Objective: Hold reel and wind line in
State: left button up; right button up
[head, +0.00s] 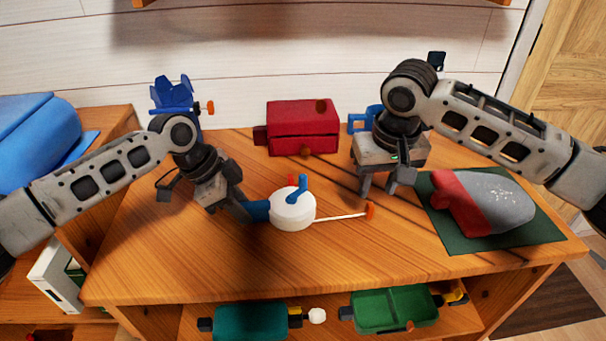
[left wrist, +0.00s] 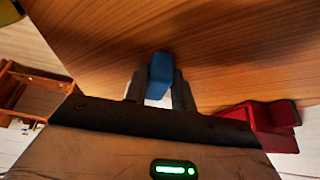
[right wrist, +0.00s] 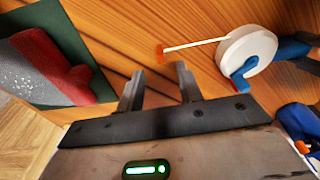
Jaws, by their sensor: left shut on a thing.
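The reel has a white round drum (head: 293,211) with a blue crank (head: 298,188) on top and a blue handle (head: 257,211) on its left side. A pale line (head: 340,217) runs out from the drum to an orange end piece (head: 370,211) on the table. My left gripper (head: 247,211) is shut on the blue handle, also seen in the left wrist view (left wrist: 160,75). My right gripper (head: 375,190) is open and empty above the table, right of the reel. The right wrist view shows the drum (right wrist: 249,51) and crank (right wrist: 240,82) apart from its fingers.
A red box (head: 303,127) stands at the back. A red and grey mitt-like object (head: 490,208) lies on a dark green mat (head: 548,232) at the right. A blue spiky object (head: 172,94) stands at the back left. Green and teal items sit on the shelf below. The table front is clear.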

jog(key=shift+w+a+r+m, duration=0.25)
jog(key=shift+w+m, duration=0.1)
jog(key=shift+m, duration=0.15)
jog(key=w+a+r+m+y, duration=0.1)
jog(key=w+a+r+m, duration=0.2)
jog(key=m, duration=0.4)
jog(key=m+g+y, duration=0.2)
jog(key=m, duration=0.8)
send_near(305, 176)
jog(key=x, duration=0.9)
jog(key=shift+f, duration=0.1)
jog(key=c, duration=0.7)
